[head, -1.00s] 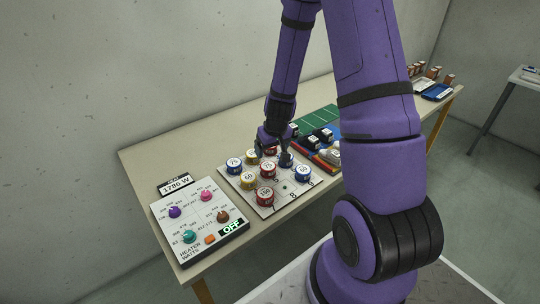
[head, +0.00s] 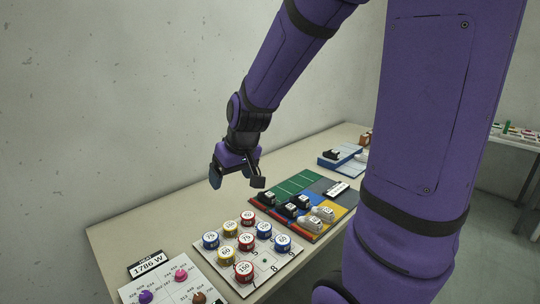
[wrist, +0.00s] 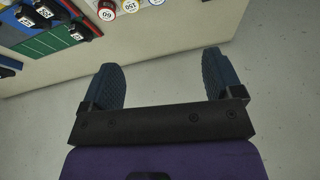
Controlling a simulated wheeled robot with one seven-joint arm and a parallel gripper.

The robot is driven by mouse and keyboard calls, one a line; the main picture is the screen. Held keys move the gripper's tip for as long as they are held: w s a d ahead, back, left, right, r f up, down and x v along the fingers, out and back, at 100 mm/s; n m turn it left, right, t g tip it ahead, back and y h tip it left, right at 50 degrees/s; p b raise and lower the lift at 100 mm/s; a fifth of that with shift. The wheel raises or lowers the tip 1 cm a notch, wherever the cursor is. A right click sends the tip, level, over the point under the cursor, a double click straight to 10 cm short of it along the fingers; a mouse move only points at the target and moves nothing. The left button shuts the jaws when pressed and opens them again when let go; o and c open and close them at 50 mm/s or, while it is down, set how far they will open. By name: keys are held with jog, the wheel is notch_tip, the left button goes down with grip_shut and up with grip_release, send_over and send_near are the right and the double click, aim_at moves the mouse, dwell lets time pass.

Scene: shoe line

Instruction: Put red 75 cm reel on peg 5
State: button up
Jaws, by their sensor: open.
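Several red, blue and yellow labelled reels stand on a white peg board (head: 213,268). The middle red reel (head: 245,241) has a small label that seems to read 75. Another red reel (head: 244,270), marked 100, stands nearer the front. A third red reel (head: 248,217) stands at the back; it also shows at the top of the wrist view (wrist: 106,11), with a label like 60. The board's front right has bare spots with small printed numbers; I cannot tell which is peg 5. My gripper (head: 237,180) is open and empty, above and behind the reels.
A heater panel (head: 170,290) with knobs sits left of the board. A coloured mat (head: 297,183) with black and grey shoes lies to the right, and a blue tray (head: 340,158) stands farther back. The wall is close behind the table.

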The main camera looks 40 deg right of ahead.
jog(key=s+a+r, duration=0.2)
jog(key=s+r, duration=0.4)
jog(key=s, duration=0.3)
jog(key=s+a+r, duration=0.2)
jog(key=s+r, duration=0.4)
jog(key=s, duration=0.3)
jog(key=shift+r+t+h, duration=0.3)
jog(key=shift+r+t, duration=0.05)
jog(key=shift+t, duration=0.05)
